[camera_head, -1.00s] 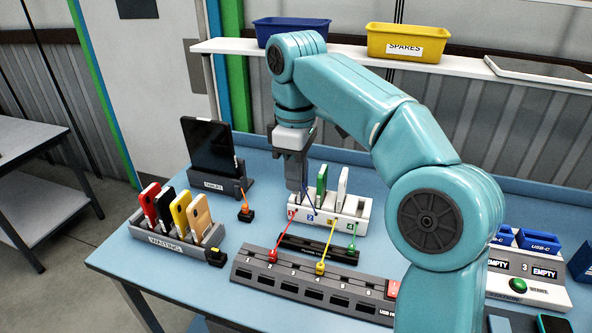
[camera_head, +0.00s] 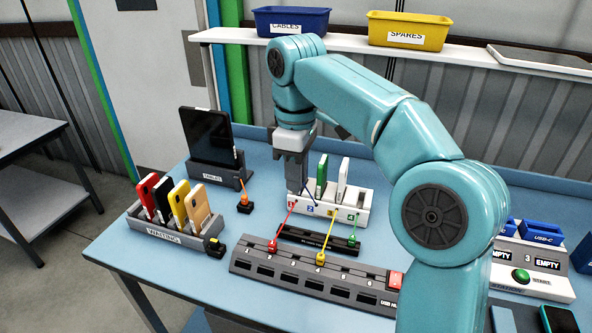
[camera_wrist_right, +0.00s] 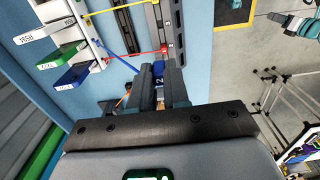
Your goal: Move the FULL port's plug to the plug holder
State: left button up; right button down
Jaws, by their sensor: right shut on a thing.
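My right gripper (camera_head: 297,187) is shut, above the left end of the white phone rack (camera_head: 347,212). In the wrist view its fingers (camera_wrist_right: 158,80) close around a small blue plug (camera_wrist_right: 158,72), with a blue cable running to the rack. Red (camera_head: 273,244), yellow (camera_head: 320,259) and green (camera_head: 353,241) plugs sit at the ends of their cables. The red and yellow ones are in the numbered socket strip (camera_head: 240,262); the green one is at the right end of a black bar (camera_head: 315,241), probably the plug holder. Its small print is unreadable. My left gripper is out of view.
A waiting rack (camera_head: 160,231) holds several phones at left, with a tablet stand (camera_head: 213,176) behind. A small orange plug (camera_head: 244,205) stands between them and the white rack. A station with EMPTY labels (camera_head: 544,266) is at right. Bare blue table lies at front left.

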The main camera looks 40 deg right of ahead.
jog(key=shift+f+b, duration=5.85)
jog(key=shift+f, duration=2.45)
jog(key=shift+w+d+r+p, duration=0.2)
jog(key=shift+d+p, duration=0.1)
jog(key=shift+p, duration=0.2)
jog(key=w+d+p, duration=0.4)
jog(key=d+p, duration=0.3)
jog(key=p, duration=0.1)
jog(key=shift+d+f, duration=0.2)
jog(key=shift+d, duration=0.2)
